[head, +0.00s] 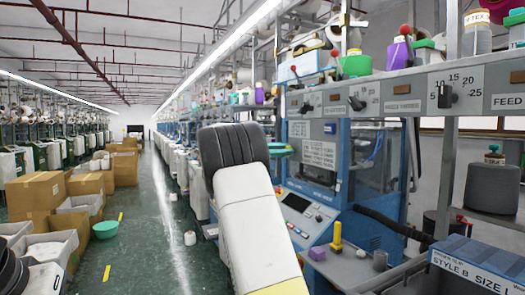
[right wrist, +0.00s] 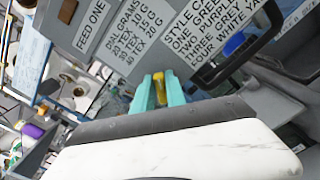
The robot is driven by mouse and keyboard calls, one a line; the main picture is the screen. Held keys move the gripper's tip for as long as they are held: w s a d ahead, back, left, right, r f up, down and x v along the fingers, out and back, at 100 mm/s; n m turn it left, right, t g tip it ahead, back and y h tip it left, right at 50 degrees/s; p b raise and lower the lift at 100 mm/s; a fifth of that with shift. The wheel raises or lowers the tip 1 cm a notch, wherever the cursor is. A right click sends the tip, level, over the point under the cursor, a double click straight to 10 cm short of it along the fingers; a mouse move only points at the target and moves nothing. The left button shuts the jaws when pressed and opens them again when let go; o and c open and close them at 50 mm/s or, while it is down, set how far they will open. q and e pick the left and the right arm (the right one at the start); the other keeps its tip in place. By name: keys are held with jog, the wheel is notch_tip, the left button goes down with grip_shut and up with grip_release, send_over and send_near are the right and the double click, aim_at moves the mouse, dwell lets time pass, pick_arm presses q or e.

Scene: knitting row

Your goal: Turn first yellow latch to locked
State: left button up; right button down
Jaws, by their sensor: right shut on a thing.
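In the right wrist view my right gripper (right wrist: 161,90) has its two teal fingers closed on a small yellow latch (right wrist: 159,88) beside a grey panel with printed cards. Only part of the latch shows between the fingers, and I cannot tell whether it is turned to locked. In the head view my white right forearm and black wrist cover the place where the right gripper meets the machine. My left gripper is not in view.
A blue knitting machine (head: 345,180) stands right of my arm, with a yellow post (head: 337,236) on its front ledge. A shelf with dials (head: 445,97) runs above. A blue bin (head: 475,262) is at lower right. Cardboard boxes (head: 35,192) line the open green aisle.

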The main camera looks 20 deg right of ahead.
jog(key=m, duration=0.7)
jog(key=f+m, duration=0.1)
jog(key=m, duration=0.2)
jog(key=shift+s, duration=0.2)
jog(key=shift+m, duration=0.4)
jog(key=c, duration=1.4)
grip_release()
jog(key=shift+o, duration=0.2)
jog(key=a, duration=0.8)
jog(key=shift+s, duration=0.35)
jog(key=shift+d, duration=0.1)
